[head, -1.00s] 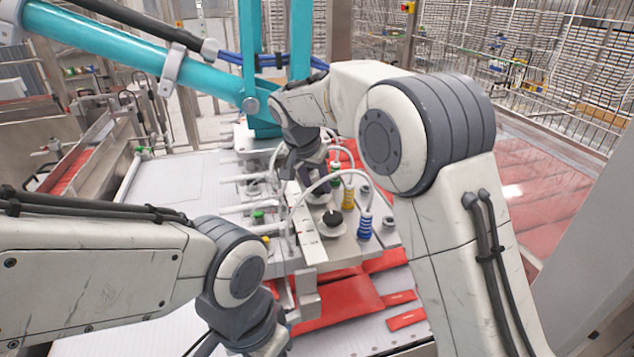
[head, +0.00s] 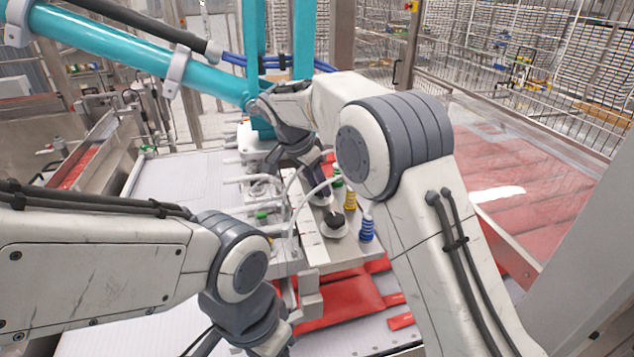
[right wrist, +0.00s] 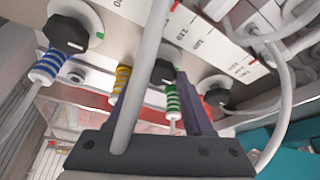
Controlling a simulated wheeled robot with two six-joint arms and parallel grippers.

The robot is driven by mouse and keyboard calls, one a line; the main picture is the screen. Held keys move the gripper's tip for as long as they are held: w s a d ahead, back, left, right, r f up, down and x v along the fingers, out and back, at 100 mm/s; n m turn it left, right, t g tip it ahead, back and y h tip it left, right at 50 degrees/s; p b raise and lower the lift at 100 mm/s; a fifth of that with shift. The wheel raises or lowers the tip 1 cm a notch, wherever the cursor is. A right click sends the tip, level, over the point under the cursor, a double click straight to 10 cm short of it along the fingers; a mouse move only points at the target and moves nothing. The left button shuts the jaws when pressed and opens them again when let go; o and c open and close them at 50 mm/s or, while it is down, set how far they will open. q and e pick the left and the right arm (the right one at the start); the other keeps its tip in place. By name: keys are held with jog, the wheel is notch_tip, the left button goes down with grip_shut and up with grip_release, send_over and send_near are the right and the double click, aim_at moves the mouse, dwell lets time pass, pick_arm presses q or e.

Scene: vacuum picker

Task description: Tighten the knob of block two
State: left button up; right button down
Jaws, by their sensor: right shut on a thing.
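My right gripper (right wrist: 165,76) is shut on the middle black knob (right wrist: 165,70) in the right wrist view. The knob sits beside a green ringed suction cup (right wrist: 172,103). Part of the fingers is hidden behind a pale hose. In the head view the right gripper (head: 302,160) is over the far part of the vacuum picker, and its fingertips are hard to see. Another black knob (head: 334,221) stands uncovered nearer to me; a third knob (right wrist: 216,94) is at right in the wrist view. My left gripper's fingers are out of frame.
A blue ringed cup (head: 367,228) and a yellow one (head: 350,199) stand along the picker's right side. Pale hoses (head: 291,195) arch close to the right gripper. Red packs (head: 340,300) lie below. Teal beams (head: 130,55) cross above.

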jog(key=shift+c, duration=1.5)
grip_release()
jog(key=b+v, duration=0.1)
jog(key=v, duration=0.9)
jog(key=shift+r, duration=0.25)
jog(key=shift+a, duration=0.1)
